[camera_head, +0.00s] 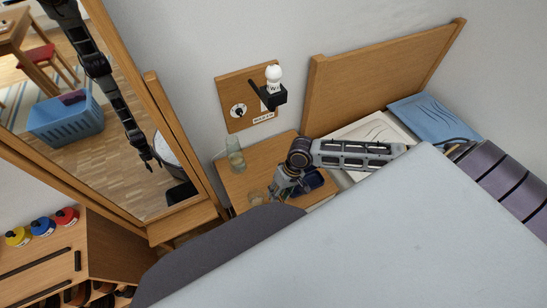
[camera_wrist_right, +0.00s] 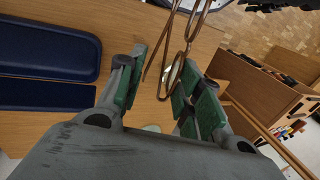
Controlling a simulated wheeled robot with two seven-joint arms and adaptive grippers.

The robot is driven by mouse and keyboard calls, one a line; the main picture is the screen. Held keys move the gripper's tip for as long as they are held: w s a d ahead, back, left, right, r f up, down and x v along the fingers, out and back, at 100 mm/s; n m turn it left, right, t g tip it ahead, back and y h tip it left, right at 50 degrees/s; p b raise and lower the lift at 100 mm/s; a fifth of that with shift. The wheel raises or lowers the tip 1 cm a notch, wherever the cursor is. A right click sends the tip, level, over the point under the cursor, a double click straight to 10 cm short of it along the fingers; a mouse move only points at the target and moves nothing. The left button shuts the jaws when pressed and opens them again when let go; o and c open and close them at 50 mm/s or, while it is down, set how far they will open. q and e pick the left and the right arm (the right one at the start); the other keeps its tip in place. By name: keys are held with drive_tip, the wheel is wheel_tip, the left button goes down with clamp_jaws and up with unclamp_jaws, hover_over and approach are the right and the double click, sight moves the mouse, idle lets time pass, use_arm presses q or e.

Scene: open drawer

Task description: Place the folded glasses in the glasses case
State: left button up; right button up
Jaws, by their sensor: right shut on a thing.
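The glasses (camera_wrist_right: 188,45), with a thin brown wire frame, are between the fingers of my right gripper (camera_wrist_right: 163,68) in the right wrist view. That gripper is shut on them, and part of the frame extends past the fingertips. In the head view my right gripper (camera_head: 282,190) is over the bedside table; the glasses cannot be made out there. The dark blue glasses case (camera_wrist_right: 45,50) lies open on the wood, to the left of the gripper in the wrist view. In the head view the case (camera_head: 312,181) is partly hidden by my arm. My left gripper is not directly in view.
A wall panel (camera_head: 236,92) holds a lamp (camera_head: 273,75). The bed's headboard (camera_head: 375,65) is to the right. A tall mirror (camera_head: 185,165) stands to the left.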

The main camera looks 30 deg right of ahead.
sight(286, 211)
drive_tip(key=s, duration=0.5)
drive_tip(key=shift+s+a, duration=0.15)
drive_tip(key=shift+s+p, duration=0.3)
drive_tip(key=shift+s, duration=0.25)
use_arm(q)
drive_tip(key=shift+s+a, duration=0.3)
drive_tip(key=shift+s, duration=0.3)
drive_tip(key=shift+s+a, duration=0.3)
drive_tip(key=shift+s, duration=0.25)
drive_tip(key=shift+f, duration=0.1)
drive_tip(key=shift+w, duration=0.25)
use_arm(e)
drive_tip(key=shift+s, duration=0.15)
